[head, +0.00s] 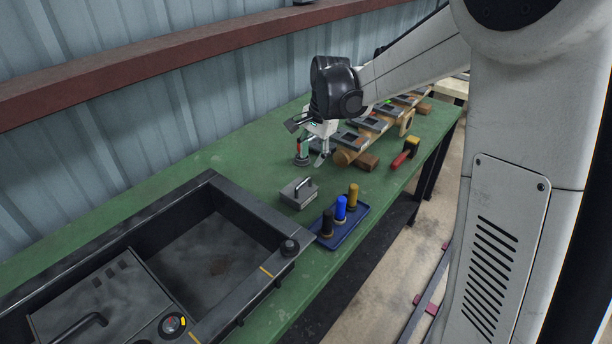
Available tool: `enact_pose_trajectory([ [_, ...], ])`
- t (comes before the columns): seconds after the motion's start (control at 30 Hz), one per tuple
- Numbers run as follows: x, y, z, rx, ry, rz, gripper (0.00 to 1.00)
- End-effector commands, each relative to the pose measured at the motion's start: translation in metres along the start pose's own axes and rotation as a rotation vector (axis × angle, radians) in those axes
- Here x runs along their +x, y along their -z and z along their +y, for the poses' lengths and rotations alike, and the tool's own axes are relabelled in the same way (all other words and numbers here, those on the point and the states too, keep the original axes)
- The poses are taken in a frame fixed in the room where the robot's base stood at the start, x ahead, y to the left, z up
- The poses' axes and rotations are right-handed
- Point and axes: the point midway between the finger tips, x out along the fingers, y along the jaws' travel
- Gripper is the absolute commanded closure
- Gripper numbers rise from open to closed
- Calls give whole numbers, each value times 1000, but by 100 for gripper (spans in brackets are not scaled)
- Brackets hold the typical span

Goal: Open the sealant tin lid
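A small grey box with a bar handle on its top, likely the sealant tin (298,195), stands on the green bench, left of the blue tray. Its top looks closed. My gripper (306,143) is above the bench, farther back than the tin and apart from it. Its two fingers are spread and nothing shows held between them.
A blue tray (345,232) holds black, blue and yellow cylinders right of the tin. A large black open housing (262,228) fills the front left. A wooden rack (345,156) and a red-handled tool (400,159) lie behind. Bare green bench surrounds the tin's left side.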

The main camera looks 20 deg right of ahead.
Motion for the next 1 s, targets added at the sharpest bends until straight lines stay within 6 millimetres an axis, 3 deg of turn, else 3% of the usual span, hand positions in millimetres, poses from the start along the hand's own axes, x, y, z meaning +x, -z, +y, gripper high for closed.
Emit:
enact_pose_trajectory([
  [0.2,42,0,0,-1,0,0,72],
  [0.43,74,0,0,-2,0,0,72],
  [0.6,85,0,0,-2,0,0,72],
  [0.9,87,0,0,-1,0,0,72],
  [1.0,87,0,0,-1,0,0,82],
])
